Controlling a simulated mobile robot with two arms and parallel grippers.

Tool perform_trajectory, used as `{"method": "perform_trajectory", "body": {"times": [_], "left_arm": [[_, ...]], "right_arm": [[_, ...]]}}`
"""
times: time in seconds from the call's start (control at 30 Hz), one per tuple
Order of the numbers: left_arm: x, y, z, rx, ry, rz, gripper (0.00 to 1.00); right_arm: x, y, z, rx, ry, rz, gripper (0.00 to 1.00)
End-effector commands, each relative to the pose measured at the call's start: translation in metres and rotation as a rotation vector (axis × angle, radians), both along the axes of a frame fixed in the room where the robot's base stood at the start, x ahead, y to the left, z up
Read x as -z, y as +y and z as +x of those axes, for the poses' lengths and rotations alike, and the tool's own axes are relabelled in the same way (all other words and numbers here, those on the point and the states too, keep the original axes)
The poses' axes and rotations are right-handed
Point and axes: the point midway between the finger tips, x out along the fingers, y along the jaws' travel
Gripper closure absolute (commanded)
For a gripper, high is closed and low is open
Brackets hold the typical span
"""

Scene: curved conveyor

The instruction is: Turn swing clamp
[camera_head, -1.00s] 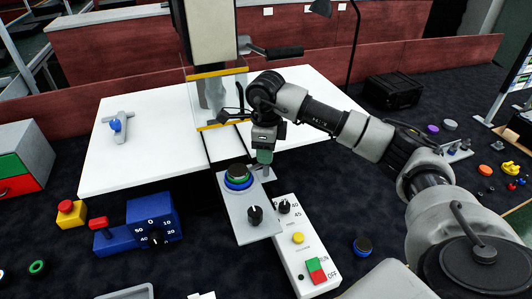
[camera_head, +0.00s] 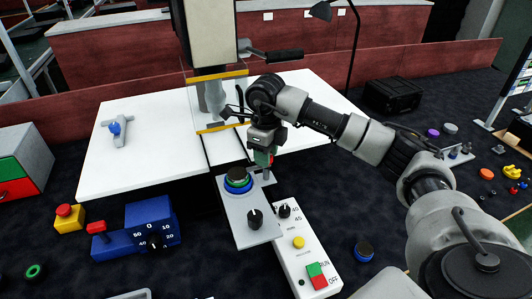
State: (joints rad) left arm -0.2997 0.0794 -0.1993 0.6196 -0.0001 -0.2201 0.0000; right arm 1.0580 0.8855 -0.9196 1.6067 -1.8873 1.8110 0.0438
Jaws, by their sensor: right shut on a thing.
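My right gripper (camera_head: 263,158) points down at the back right corner of a grey plate (camera_head: 240,218), beside a round black knob with green and blue rings (camera_head: 238,180). It is shut on a small grey upright piece (camera_head: 266,176), which looks like the swing clamp. The gripper hides most of this piece, so its arm and angle are hard to tell. Green and red show at the fingertips. My left gripper is not in view.
A white control box (camera_head: 300,255) with a yellow button stands right of the plate. A blue dial box (camera_head: 150,215) is at left. Behind are a white table (camera_head: 145,160) with a blue-knobbed grey handle (camera_head: 117,132) and an upright machine (camera_head: 212,35).

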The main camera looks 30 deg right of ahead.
Motion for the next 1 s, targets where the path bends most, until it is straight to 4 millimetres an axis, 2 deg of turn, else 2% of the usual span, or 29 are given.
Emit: {"method": "perform_trajectory", "body": {"times": [0.07,0.1,0.23,0.5,0.63,0.77,1.0], "left_arm": [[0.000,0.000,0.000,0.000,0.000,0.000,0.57],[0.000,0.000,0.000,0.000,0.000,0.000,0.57],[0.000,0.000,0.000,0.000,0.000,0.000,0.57],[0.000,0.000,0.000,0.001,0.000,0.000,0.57],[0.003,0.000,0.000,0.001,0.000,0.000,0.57],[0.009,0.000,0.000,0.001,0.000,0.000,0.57],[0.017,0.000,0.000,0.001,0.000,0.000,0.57]], "right_arm": [[-0.001,-0.001,0.000,0.003,-0.002,0.000,0.89],[-0.001,-0.001,0.000,0.003,-0.002,0.000,0.61],[-0.001,0.000,0.000,0.002,-0.002,0.000,0.41],[-0.001,0.000,0.000,0.000,-0.001,0.001,0.40],[-0.009,0.000,0.001,0.000,-0.004,0.001,0.40],[-0.031,0.000,0.001,-0.001,-0.007,0.000,0.40],[-0.080,0.000,0.001,0.001,-0.006,0.001,0.40]]}}
